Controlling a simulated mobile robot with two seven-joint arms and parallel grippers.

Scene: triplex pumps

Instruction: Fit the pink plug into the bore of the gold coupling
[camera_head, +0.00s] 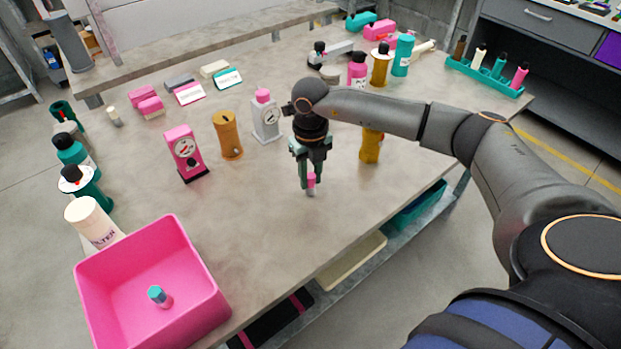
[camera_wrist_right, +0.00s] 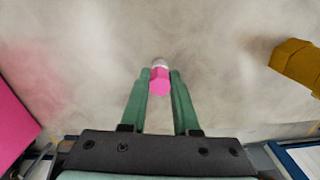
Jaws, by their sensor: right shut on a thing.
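My right gripper (camera_head: 311,172) points down over the open middle of the table and is shut on the pink plug (camera_head: 312,180). The plug has a pink body and a pale grey end below; it also shows between the green fingers in the right wrist view (camera_wrist_right: 159,80). Two gold pieces stand near. One gold piece (camera_head: 228,136), waisted with a dark spot on its side, is left of the gripper. Another gold piece (camera_head: 370,146) is to the right, partly hidden by my right arm; I cannot tell for sure which is the coupling. My left gripper is not in view.
A pink bin (camera_head: 190,262) with a small teal-and-pink piece stands at the front left. A pink gauge block (camera_head: 184,152) and a grey gauge block (camera_head: 266,118) stand behind the gripper's left. Teal bottles line the left edge. The table around the plug is clear.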

